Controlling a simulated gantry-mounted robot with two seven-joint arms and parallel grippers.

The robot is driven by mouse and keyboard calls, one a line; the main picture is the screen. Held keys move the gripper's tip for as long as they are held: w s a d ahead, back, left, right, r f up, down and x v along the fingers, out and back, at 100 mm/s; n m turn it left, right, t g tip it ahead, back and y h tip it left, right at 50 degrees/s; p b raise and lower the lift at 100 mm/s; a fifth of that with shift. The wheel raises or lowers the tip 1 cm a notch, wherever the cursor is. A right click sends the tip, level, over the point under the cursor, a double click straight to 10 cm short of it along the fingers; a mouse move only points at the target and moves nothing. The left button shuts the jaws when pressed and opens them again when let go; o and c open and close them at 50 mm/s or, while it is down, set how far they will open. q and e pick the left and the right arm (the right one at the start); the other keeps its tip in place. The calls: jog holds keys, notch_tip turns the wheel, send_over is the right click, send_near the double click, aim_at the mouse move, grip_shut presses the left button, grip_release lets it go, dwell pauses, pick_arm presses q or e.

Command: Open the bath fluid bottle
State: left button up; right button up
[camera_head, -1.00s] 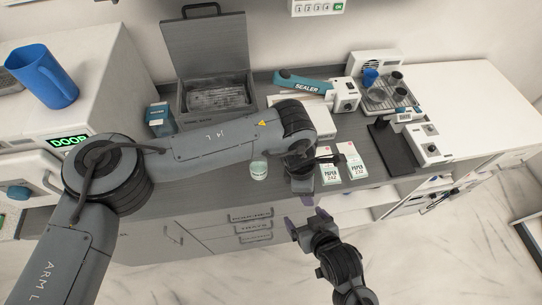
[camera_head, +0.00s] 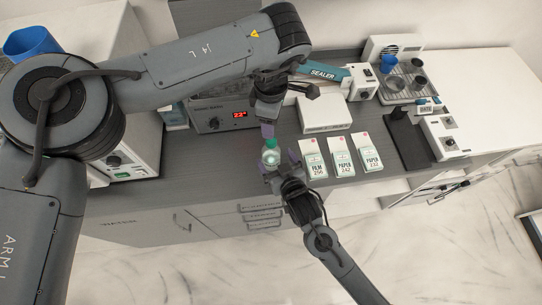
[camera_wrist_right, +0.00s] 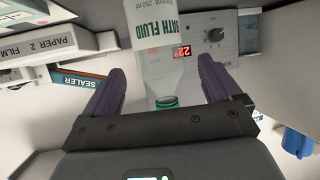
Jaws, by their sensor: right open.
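The bath fluid bottle (camera_head: 271,157) stands near the front edge of the counter, clear with a pale label and a green cap (camera_head: 270,143). In the right wrist view the bottle (camera_wrist_right: 160,50) appears upside down, its green-ringed neck toward my palm. My right gripper (camera_head: 280,166) reaches in from the front. Its purple fingers (camera_wrist_right: 160,62) are open on either side of the bottle, with gaps visible. My left gripper (camera_head: 267,130) points down just above the cap; its jaw opening is hidden, and contact with the cap cannot be told.
Film and paper packs (camera_head: 342,158) lie right of the bottle. Behind are a white box (camera_head: 325,113), the teal sealer (camera_head: 325,72) and a grey bath with a red display (camera_head: 239,115). A dark stand (camera_head: 407,135) is farther right. A blue jug (camera_head: 30,42) is at left.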

aim_at(275, 158)
jog(key=shift+x, duration=2.25)
jog(key=shift+s, duration=0.1)
